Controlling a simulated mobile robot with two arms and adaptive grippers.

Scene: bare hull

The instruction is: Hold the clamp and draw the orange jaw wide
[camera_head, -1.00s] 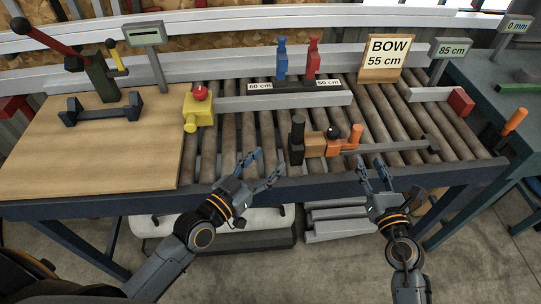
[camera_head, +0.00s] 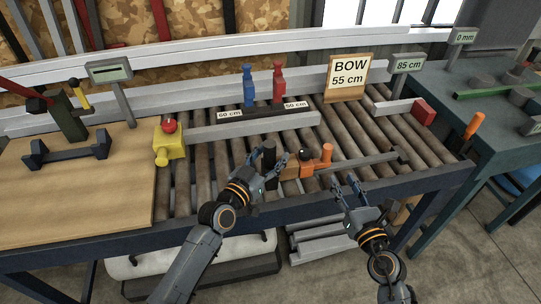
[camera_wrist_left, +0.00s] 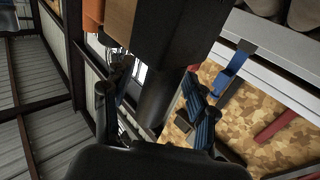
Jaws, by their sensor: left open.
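The clamp lies on the roller table. It has a black fixed jaw (camera_head: 270,158), a wooden block (camera_head: 291,169) beside it, an orange jaw (camera_head: 326,154) and a long grey bar (camera_head: 365,161) running right. My left gripper (camera_head: 267,163) is open at the black jaw, with a finger on either side of its dark post. In the left wrist view the dark post (camera_wrist_left: 160,95) stands between the open fingers (camera_wrist_left: 158,100); contact cannot be told. My right gripper (camera_head: 345,182) is open and empty at the table's front edge, below the bar and right of the orange jaw.
A yellow block with a red knob (camera_head: 170,142) stands left on the rollers. Behind the clamp are a grey rail (camera_head: 250,127) and blue (camera_head: 249,88) and red (camera_head: 279,85) toggles. A "BOW 55 cm" sign (camera_head: 348,74) stands at the back. Bare rollers lie right of the clamp.

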